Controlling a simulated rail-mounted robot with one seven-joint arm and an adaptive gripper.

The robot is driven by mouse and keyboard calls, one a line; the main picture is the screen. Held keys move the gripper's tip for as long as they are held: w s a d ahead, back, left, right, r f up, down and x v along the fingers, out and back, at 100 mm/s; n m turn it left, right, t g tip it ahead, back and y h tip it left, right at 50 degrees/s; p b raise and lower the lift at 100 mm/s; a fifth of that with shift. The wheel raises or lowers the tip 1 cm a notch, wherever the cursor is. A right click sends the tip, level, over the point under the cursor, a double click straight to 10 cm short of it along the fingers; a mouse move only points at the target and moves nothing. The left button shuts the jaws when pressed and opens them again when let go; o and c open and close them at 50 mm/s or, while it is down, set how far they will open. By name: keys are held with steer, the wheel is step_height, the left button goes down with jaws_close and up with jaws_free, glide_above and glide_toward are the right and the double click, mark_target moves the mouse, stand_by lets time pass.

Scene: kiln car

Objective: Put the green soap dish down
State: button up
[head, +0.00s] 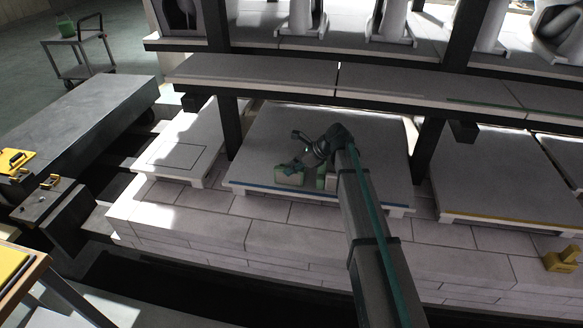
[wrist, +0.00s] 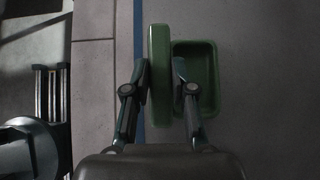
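A green soap dish (wrist: 159,75) stands on edge between the fingers of my gripper (wrist: 160,72) in the wrist view, its narrow side facing the camera. The fingers appear closed on its two faces. A second green dish (wrist: 204,75), with its hollow facing up, lies just right of it, partly behind the right finger. In the head view my gripper (head: 306,168) is low over the middle grey shelf slab (head: 262,140), near its blue front edge. Pale green shapes (head: 289,178) show by the gripper there. I cannot tell whether the held dish touches the slab.
A slab with a marked rectangle (head: 178,155) lies left, and one with a yellow edge (head: 500,180) lies right. Much of the middle slab is bare.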

steer(key=o, duration=0.4)
steer(key=shift+r, duration=0.1)
steer(key=shift+v, duration=3.8)
steer(key=shift+a, duration=0.1)
